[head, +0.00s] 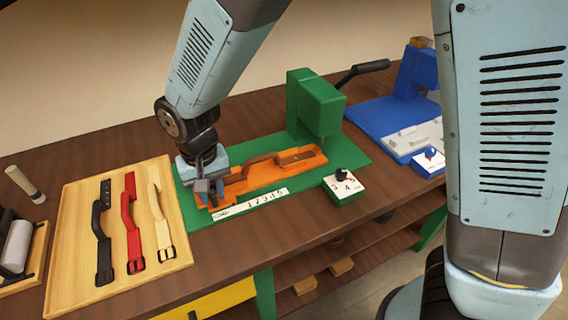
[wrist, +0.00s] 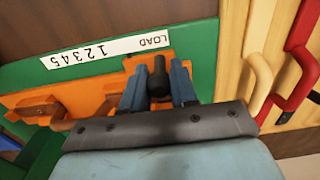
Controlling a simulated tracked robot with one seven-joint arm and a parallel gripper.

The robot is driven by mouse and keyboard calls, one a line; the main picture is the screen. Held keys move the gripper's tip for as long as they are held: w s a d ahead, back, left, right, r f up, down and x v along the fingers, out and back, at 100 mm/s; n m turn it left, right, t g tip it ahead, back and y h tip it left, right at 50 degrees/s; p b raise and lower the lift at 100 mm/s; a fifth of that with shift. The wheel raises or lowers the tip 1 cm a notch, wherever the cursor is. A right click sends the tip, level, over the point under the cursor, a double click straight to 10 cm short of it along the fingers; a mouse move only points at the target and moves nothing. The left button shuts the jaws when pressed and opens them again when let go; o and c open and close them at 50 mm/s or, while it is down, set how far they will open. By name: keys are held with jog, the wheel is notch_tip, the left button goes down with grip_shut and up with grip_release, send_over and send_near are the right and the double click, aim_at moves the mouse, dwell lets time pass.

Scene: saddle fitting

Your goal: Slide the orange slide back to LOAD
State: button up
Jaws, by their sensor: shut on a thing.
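The orange slide (head: 262,182) lies on the green base (head: 352,156), with a brown strap (head: 262,160) on top of it. Its left end is beside the LOAD end of the white scale strip (head: 268,199). In the wrist view the orange slide (wrist: 88,92) runs left from my gripper, and the scale strip (wrist: 105,50) reads upside down. My gripper (head: 208,190) is at the slide's left end in the head view. In the wrist view my gripper (wrist: 158,82) has its fingers on both sides of a black knob (wrist: 159,72), close to the word LOAD.
A green press head (head: 316,105) stands over the slide's far end, with a black lever (head: 362,71). A white numbered dial box (head: 345,187) is at front right. A wooden tray (head: 80,262) with black, red and cream straps is left. A blue station (head: 375,115) stands right.

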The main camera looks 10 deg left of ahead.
jog(key=shift+s+a, duration=0.55)
jog(key=shift+a, duration=0.25)
jog(key=shift+s+a, duration=0.55)
jog(key=shift+a, duration=0.25)
jog(key=shift+o, duration=1.4)
jog(key=shift+s+a, duration=0.2)
jog(key=shift+a, duration=0.05)
jog(key=o, duration=0.5)
jog(key=shift+r, duration=0.1)
jog(key=shift+w+r, duration=0.1)
jog(key=shift+r, duration=2.8)
